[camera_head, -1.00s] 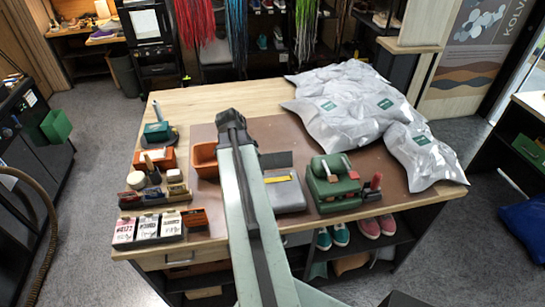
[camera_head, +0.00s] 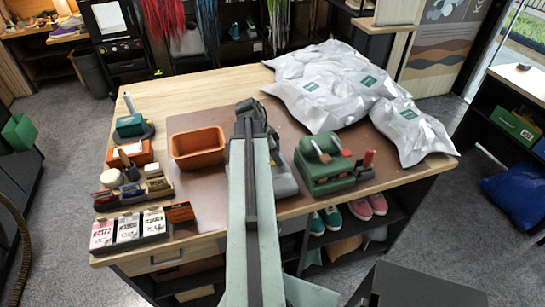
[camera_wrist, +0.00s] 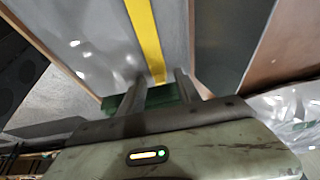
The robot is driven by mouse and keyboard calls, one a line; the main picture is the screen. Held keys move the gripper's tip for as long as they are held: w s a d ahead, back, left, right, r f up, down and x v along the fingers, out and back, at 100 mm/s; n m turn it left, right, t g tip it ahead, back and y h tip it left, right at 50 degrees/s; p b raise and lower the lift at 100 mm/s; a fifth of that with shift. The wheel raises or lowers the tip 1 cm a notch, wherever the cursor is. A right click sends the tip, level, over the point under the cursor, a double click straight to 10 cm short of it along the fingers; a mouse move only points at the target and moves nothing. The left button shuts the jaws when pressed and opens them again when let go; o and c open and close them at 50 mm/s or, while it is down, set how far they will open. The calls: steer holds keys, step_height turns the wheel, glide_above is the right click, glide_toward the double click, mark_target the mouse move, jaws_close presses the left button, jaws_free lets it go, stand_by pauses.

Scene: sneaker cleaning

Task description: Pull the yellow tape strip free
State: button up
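The yellow tape strip (camera_wrist: 147,40) runs down a flat grey surface in the wrist view. Its near end lies between the two fingers of my gripper (camera_wrist: 159,77). The fingers are apart, one on each side of the strip, and I see nothing held. I cannot tell how far above the surface they are.
An orange bin (camera_head: 198,148) stands left of my arm. A green machine with a red-handled part (camera_head: 325,165) stands close on the right. Silvery bags (camera_head: 335,85) fill the back right. Small bottles, brushes and boxes (camera_head: 128,228) line the left front.

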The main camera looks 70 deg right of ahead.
steer(key=shift+f, duration=0.15)
jaws_close()
stand_by(0.4)
step_height(320, 180, up, 8)
steer(key=p, duration=0.8)
steer(key=shift+f, duration=0.2)
stand_by(0.8)
step_height(320, 180, up, 4)
steer(key=p, duration=0.4)
stand_by(0.4)
